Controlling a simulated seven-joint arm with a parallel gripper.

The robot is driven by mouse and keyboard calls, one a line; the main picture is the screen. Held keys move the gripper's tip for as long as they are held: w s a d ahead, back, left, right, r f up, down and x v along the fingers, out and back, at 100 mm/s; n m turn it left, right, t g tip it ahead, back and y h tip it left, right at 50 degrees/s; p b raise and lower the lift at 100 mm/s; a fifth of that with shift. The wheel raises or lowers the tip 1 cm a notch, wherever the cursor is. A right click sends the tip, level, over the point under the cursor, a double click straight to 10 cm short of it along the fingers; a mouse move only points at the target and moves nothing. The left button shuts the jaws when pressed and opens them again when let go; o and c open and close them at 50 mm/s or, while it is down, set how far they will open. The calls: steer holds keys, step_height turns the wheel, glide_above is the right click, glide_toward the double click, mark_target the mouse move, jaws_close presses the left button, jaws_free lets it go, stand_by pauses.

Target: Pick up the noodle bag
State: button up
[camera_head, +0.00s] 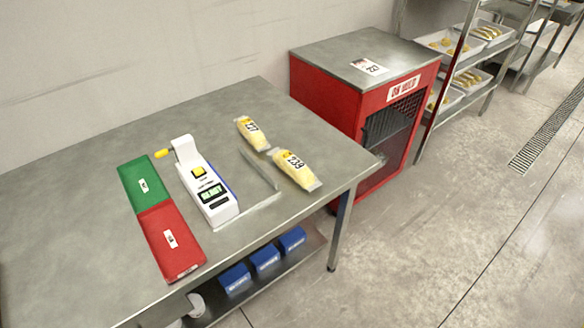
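Two clear bags of pale yellow noodles lie on the grey steel table (85,215), right of the white weighing device. The farther noodle bag (250,134) has a yellow label reading what looks like 237. The nearer noodle bag (296,171) has a similar label, perhaps 239, and lies close to the table's right edge. The two bags lie end to end, nearly touching. My gripper is not in view.
A red cabinet (330,115) stands beyond the table. Blue boxes (265,257) sit on the lower shelf.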

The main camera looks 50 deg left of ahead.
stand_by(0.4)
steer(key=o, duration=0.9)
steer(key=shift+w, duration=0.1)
